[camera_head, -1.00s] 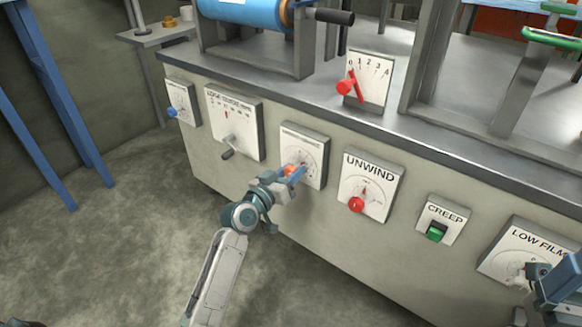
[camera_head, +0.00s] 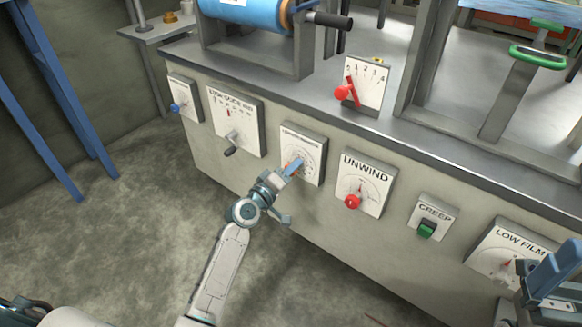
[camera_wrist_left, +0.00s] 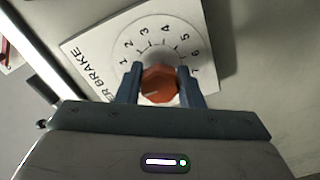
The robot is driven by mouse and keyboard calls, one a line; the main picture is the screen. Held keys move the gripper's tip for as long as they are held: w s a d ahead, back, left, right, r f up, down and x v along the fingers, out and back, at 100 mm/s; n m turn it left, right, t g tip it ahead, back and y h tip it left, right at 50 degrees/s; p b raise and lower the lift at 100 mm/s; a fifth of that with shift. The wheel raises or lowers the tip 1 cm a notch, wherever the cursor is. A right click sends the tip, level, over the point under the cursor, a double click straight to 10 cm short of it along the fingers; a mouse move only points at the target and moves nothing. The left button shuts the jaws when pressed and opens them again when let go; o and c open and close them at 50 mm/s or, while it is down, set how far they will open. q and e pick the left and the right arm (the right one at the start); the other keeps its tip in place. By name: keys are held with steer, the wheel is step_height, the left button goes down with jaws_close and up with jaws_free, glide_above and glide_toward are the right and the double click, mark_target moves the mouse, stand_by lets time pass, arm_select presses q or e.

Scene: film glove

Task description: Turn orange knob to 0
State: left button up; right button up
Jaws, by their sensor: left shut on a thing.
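A pale mark shows on the knob's lower left; the 0 on the dial is not visible. My left gripper (camera_wrist_left: 160,87) is shut on the knob, one finger on each side. In the head view, the left gripper (camera_head: 292,168) reaches the panel (camera_head: 312,146) from below left and hides most of the knob. My right gripper (camera_head: 550,272) is at the lower right, before the LOW FILM panel; its jaws are unclear.
The UNWIND panel with a red knob (camera_head: 352,201) is right of the brake panel, then the CREEP switch (camera_head: 427,229). A crank handle (camera_head: 231,151) and a blue knob (camera_head: 175,108) are to the left.

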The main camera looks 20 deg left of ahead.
stand_by(0.4)
arm_select(q)
steer(key=o, duration=1)
steer(key=shift+c, duration=0.2)
steer(key=p+v, duration=0.1)
steer(key=v, duration=1)
